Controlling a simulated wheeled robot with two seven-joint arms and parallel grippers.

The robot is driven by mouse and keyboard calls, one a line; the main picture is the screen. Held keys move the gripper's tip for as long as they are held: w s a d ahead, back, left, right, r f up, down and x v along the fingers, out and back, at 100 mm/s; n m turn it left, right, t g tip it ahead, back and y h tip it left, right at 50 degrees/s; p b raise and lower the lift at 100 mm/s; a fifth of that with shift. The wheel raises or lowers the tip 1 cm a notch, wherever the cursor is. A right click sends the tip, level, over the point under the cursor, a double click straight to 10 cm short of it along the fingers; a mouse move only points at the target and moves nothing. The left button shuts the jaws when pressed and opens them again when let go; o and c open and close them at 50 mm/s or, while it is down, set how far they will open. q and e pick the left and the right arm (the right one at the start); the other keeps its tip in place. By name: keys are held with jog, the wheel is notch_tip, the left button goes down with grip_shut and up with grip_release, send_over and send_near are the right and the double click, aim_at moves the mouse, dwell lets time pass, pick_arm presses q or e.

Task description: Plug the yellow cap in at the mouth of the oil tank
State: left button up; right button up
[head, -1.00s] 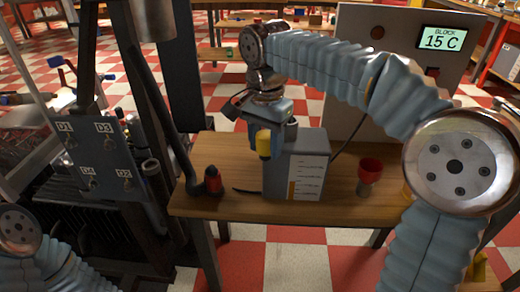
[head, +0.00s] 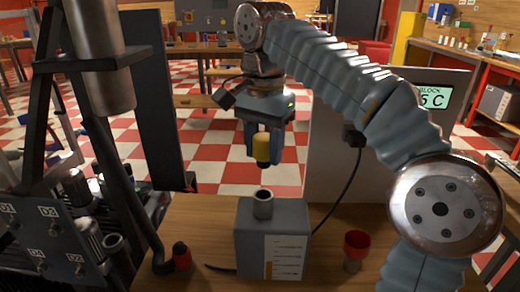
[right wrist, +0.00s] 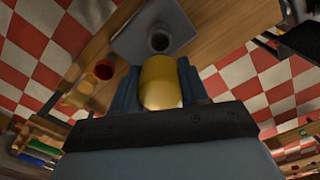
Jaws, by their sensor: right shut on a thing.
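The yellow cap (head: 261,147) is upright between the fingers of my right gripper (head: 264,150), which is shut on it. A dark band shows at the cap's lower end. In the head view it hangs above the grey oil tank (head: 262,235), with a visible gap to the tank's open metal mouth (head: 263,204). In the right wrist view the cap (right wrist: 160,82) fills the space between the fingers, and the tank mouth (right wrist: 159,41) shows beyond it, apart from it. My left gripper is not in view.
A red funnel-like cup (head: 356,245) stands right of the tank on the wooden bench (head: 215,215). A black hose ends in a red fitting (head: 181,256) at the left. A display panel (head: 340,165) stands behind, with a cable hanging near it.

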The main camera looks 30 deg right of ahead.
notch_tip(320, 180, down, 5)
jog(key=b, duration=0.4)
jog(key=shift+f, duration=0.35)
dwell(0.5)
jog(key=shift+f, duration=0.2)
dwell(0.4)
jog(key=shift+f+b, duration=1)
jog(key=shift+f, duration=0.45)
jog(key=o, duration=1.1)
jog(key=shift+c, duration=0.2)
